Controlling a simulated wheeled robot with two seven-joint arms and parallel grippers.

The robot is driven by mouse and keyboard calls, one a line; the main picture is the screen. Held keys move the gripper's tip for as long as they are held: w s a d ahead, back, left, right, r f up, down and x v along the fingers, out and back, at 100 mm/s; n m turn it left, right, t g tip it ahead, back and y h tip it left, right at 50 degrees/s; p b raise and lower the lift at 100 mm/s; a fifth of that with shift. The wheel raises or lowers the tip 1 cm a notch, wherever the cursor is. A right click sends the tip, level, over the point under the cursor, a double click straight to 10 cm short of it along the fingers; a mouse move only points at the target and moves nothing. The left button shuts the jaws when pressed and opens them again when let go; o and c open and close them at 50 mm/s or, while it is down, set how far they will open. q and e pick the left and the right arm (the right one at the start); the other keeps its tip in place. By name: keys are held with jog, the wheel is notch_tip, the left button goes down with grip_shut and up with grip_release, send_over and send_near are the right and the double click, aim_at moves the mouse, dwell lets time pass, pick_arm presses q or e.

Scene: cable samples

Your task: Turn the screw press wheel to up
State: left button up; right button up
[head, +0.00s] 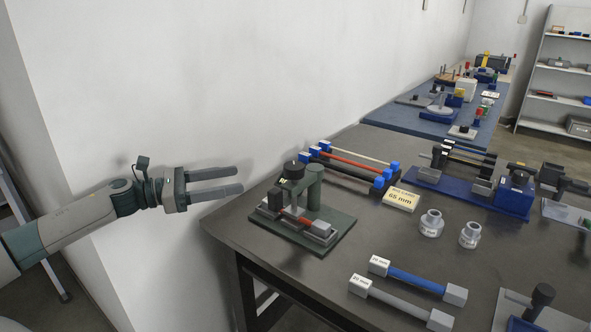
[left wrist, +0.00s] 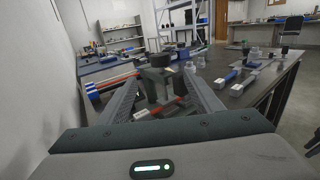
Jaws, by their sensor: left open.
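The screw press is a dark green frame (head: 314,188) on a green base plate near the table's left corner. Its black round wheel (head: 294,170) sits on top. A red piece lies across the press's lower part between grey blocks. My left gripper (head: 241,180) is open and empty, left of the press and apart from it, its two fingers pointing right toward it. In the left wrist view the press frame (left wrist: 158,84) and its black wheel (left wrist: 162,60) appear between and beyond the open fingers. My right gripper is not in view.
The dark table (head: 262,228) also holds a rack of coloured rods (head: 352,164), a yellow 65 mm label (head: 401,200), grey fittings (head: 431,223), blue and grey cable samples (head: 415,281) and a blue-based device (head: 470,190). A white wall (head: 190,80) stands behind my left arm.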

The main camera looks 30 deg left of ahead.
aim_at(295, 169)
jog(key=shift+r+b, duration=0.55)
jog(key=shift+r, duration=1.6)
pick_arm(q)
jog(key=p+x, duration=0.2)
jog(key=x, duration=1.2)
jog(key=shift+w+d+r, duration=0.15)
jog(key=shift+p+x, duration=0.5)
jog(key=shift+x, duration=0.9)
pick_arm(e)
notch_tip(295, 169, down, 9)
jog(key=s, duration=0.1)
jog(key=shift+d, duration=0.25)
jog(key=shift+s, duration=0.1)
